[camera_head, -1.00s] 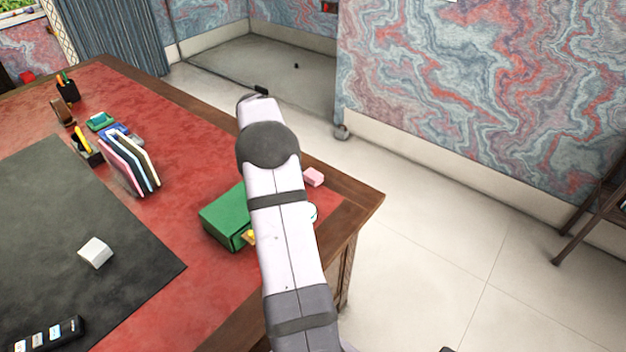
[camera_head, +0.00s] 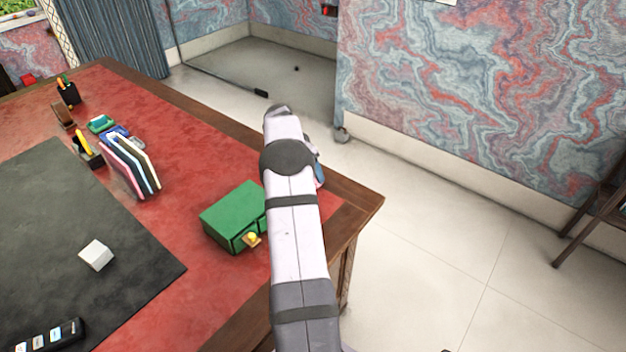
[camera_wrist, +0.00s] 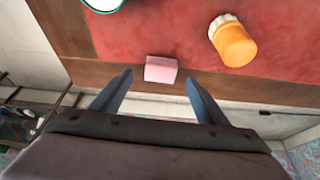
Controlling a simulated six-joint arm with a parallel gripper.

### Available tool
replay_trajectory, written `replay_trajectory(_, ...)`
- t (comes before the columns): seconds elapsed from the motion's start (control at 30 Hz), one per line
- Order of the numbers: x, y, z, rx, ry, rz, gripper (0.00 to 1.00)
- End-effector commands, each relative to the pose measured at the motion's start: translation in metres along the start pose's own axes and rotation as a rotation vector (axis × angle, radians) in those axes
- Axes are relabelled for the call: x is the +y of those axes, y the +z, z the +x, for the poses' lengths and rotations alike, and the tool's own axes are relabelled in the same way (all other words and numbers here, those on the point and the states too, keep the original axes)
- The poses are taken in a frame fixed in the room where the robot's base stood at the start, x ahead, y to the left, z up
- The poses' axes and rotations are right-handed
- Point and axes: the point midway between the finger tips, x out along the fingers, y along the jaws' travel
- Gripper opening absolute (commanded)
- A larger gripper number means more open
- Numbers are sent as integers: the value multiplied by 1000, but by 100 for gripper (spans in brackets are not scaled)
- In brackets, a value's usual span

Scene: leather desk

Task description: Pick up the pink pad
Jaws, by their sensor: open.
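My gripper (camera_wrist: 158,78) is open and empty, with one blue-grey finger to the left of the pad and one to the right. The pad lies between and slightly beyond the fingertips in the picture; I cannot tell the height gap. In the head view my arm hides the pad, and only a bit of my gripper (camera_head: 317,172) shows at the arm's right side.
A teal-rimmed round thing (camera_wrist: 103,4) is at the top left. The floor lies beyond the desk edge.

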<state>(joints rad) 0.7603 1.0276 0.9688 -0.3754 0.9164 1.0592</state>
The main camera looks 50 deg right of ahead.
Motion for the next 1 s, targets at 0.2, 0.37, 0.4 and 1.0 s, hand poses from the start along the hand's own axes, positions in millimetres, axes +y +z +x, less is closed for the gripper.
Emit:
replay_trajectory(0.2, 0, -3, 18, -2, 2, -1, 69)
replay_trajectory(0.37, -1, -4, 35, -2, 2, 0, 69)
replay_trajectory(0.4, -1, -4, 39, -2, 2, 0, 69)
replay_trajectory(1.0, -1, -3, 49, -1, 0, -1, 30)
